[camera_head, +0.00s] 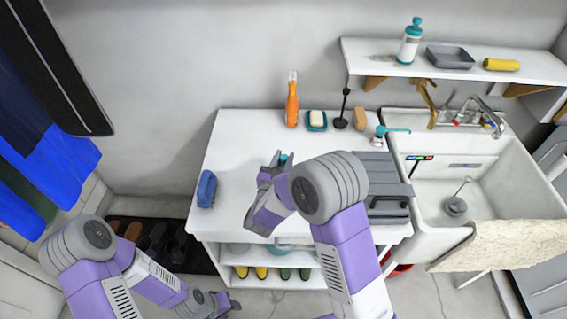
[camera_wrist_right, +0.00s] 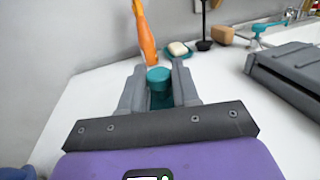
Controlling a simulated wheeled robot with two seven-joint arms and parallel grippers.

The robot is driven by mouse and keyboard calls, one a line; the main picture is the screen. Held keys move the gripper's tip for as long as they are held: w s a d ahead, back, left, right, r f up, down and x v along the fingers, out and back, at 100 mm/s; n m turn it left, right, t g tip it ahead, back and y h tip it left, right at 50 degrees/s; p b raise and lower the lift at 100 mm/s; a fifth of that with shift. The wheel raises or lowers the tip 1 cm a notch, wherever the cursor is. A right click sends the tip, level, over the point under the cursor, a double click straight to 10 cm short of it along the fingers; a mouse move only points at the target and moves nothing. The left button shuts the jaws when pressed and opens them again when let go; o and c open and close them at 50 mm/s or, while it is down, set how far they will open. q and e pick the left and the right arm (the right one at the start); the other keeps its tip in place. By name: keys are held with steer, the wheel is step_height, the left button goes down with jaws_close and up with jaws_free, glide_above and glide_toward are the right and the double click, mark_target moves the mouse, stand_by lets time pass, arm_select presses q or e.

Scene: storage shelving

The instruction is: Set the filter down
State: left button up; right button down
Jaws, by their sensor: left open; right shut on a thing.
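The filter appears to be the small teal cylinder (camera_wrist_right: 158,76) between the fingers of my right gripper (camera_wrist_right: 156,88) in the right wrist view. My right gripper is shut on it. In the head view a sliver of teal (camera_head: 284,159) shows by the right gripper (camera_head: 276,162), over the white counter (camera_head: 236,150). The gripper hides most of the filter there. I cannot tell whether its bottom touches the counter. My left gripper (camera_head: 222,301) is open, low at the bottom left, beside the counter and away from the filter.
A blue brush-like item (camera_head: 206,189) lies at the counter's left edge. An orange bottle (camera_head: 292,100), a soap dish (camera_head: 316,121), a black plunger-like tool (camera_head: 341,122) and a brown block (camera_head: 360,120) line the back. A grey case (camera_head: 385,187) stands right, before the sink (camera_head: 490,200).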

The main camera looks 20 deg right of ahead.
steer(key=shift+f, duration=0.1)
steer(key=shift+f, duration=0.15)
steer(key=c, duration=0.8)
jaws_free()
steer(key=shift+s+a+r, duration=0.1)
steer(key=shift+s+r, duration=0.05)
steer(key=shift+r, duration=0.05)
steer(key=p+v, duration=0.1)
steer(key=v, duration=1)
steer(key=shift+s+a+p, duration=0.1)
steer(key=shift+s+p, duration=0.25)
steer(key=shift+p, duration=0.05)
